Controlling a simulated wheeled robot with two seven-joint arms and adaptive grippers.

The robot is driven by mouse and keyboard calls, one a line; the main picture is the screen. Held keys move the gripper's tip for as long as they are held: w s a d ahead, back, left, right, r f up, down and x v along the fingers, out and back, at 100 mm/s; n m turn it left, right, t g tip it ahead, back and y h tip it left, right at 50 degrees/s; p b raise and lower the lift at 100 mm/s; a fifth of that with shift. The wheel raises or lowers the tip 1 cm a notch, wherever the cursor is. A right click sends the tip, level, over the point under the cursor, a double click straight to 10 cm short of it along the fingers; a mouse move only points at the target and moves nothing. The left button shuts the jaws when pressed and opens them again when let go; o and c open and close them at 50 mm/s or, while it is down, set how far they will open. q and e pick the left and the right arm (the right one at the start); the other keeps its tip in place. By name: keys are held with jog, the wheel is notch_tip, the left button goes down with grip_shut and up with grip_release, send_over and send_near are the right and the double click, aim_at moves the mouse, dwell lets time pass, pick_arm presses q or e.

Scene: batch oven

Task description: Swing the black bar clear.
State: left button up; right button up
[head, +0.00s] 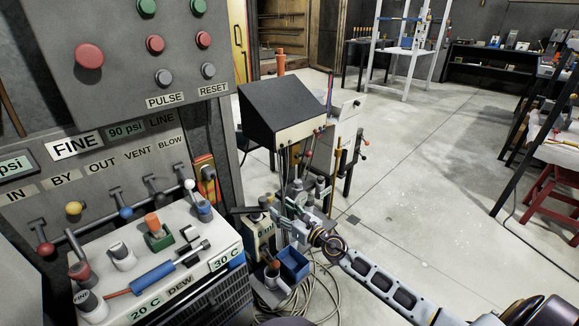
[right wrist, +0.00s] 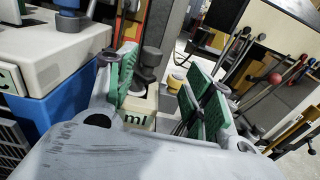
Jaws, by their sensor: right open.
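A short black bar (head: 246,210) lies roughly level above a cream box with "ml" lettering (head: 262,240) in the head view; I take this to be the task's bar, but it is small and partly crowded. My right gripper (head: 284,218) is just right of the box and bar, open and empty. In the right wrist view, its green-padded fingers (right wrist: 165,68) stand apart, with a dark grey knob or post (right wrist: 150,62) on the cream box (right wrist: 140,106) showing between and beyond them. I cannot tell of any contact. My left gripper is not in view.
A control panel (head: 120,40) and a row of valve levers stand at the left. A white unit with tools (head: 200,245) is below them. A black sloped box (head: 290,108) with hanging rods is behind my gripper. A blue bin (head: 294,264) and coiled hose lie below. Open floor is at right.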

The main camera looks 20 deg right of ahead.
notch_tip(320, 180, up, 20)
jog(key=s+d+p, duration=0.1)
jog(key=s+p, duration=0.1)
jog(key=p, duration=1.7)
jog(key=shift+s+p, duration=0.35)
jog(key=shift+s, duration=0.05)
dwell(1.4)
jog(key=shift+r, duration=0.15)
